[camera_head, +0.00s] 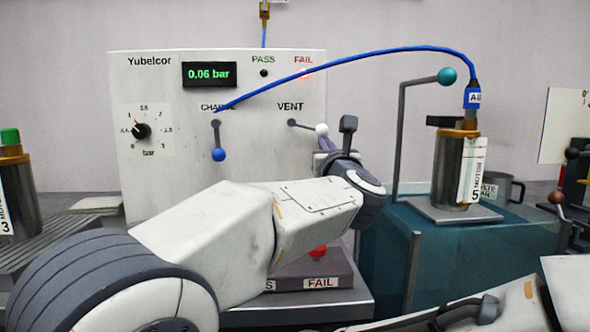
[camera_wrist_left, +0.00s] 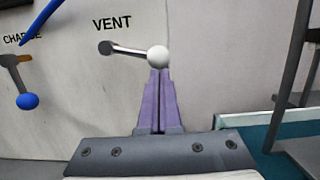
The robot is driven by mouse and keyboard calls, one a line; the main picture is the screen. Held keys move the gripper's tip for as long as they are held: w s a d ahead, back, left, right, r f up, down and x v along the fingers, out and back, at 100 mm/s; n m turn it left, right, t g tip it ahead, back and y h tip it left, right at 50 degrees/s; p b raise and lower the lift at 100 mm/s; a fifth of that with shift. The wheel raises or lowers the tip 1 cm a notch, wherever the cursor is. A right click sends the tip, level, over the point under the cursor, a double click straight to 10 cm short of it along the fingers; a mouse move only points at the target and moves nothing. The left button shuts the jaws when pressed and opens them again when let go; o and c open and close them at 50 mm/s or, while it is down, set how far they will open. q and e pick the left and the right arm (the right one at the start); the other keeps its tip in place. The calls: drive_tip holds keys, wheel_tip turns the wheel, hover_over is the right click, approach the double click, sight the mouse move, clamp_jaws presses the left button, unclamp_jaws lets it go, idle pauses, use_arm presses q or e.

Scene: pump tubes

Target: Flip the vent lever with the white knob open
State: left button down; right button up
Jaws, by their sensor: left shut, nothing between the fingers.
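The vent lever with the white knob (camera_head: 321,130) is on the front of the test panel (camera_head: 170,190), under the word VENT. It points right, tilted slightly down, and its knob also shows in the left wrist view (camera_wrist_left: 157,56). My left gripper (camera_wrist_left: 160,72) is shut and empty, its purple fingertips right below the white knob and overlapping its lower edge in view. I cannot tell whether they touch it. In the head view the left fingers (camera_head: 327,144) are partly hidden by my wrist. My right gripper cannot be made out.
The charge lever with a blue knob (camera_head: 218,154) hangs straight down left of the vent lever. A blue hose (camera_head: 380,54) arches from the panel to a metal canister (camera_head: 452,165) on the teal stand (camera_head: 480,245). The display (camera_head: 209,74) reads 0.06 bar and a red light glows by FAIL.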

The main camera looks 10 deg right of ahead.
use_arm(q)
drive_tip(key=f+b+v, duration=0.2)
drive_tip(key=b+v, duration=0.2)
drive_tip(key=v, duration=0.8)
drive_tip(key=shift+a+f, duration=0.2)
drive_tip(key=shift+f, duration=0.25)
